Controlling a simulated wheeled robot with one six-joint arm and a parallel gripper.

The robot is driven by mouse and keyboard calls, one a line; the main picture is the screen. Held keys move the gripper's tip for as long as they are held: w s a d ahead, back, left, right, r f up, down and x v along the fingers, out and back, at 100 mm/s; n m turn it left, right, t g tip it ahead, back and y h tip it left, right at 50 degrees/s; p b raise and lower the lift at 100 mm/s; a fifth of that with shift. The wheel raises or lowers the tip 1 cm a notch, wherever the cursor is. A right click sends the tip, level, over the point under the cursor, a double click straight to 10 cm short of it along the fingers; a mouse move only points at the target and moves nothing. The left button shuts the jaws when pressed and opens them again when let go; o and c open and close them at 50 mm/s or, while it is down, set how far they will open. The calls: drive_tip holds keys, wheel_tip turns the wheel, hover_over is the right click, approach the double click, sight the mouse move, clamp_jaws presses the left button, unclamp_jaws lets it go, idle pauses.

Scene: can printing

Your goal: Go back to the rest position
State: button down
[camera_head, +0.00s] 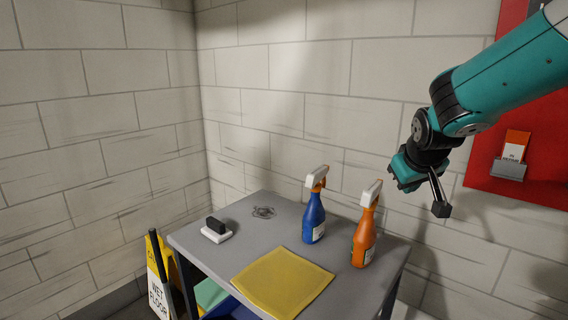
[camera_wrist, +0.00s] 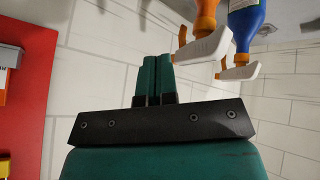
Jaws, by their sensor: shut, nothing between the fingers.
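My gripper (camera_head: 402,172) hangs in the air at the right of the head view, above and right of the table. In the wrist view its two teal fingers (camera_wrist: 156,62) are together, with nothing between them. A blue spray bottle (camera_head: 314,217) and an orange spray bottle (camera_head: 364,238) stand upright on the grey table (camera_head: 206,253), below and left of my gripper. Both bottles have white trigger heads. The wrist view shows the orange bottle (camera_wrist: 206,17) and the blue bottle (camera_wrist: 245,22) in part at its top right, apart from my fingers.
A yellow cloth (camera_head: 283,283) lies at the table's front. A white and black brush-like item (camera_head: 216,229) sits at the left, near a dark mark (camera_head: 263,212). A yellow wet-floor sign (camera_head: 157,282) stands left. A red wall panel (camera_head: 545,150) and brick walls are close behind my arm.

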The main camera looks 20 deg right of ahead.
drive_tip(key=s+a+n+g+y, duration=0.1)
drive_tip(key=s+a+n+y, duration=0.4)
drive_tip(key=a, duration=0.8)
drive_tip(key=s+a+n+g+y, duration=0.1)
drive_tip(key=s+a+g, duration=0.1)
drive_tip(key=s+a, duration=0.5)
drive_tip(key=s+a+n+g+y+p, duration=0.1)
drive_tip(key=s+a+g, duration=0.2)
drive_tip(key=s+a, duration=0.4)
drive_tip(key=s, duration=0.5)
drive_tip(key=shift+r+n+y, duration=0.15)
drive_tip(key=shift+n+y, duration=0.15)
drive_tip(key=shift+s+d, duration=0.1)
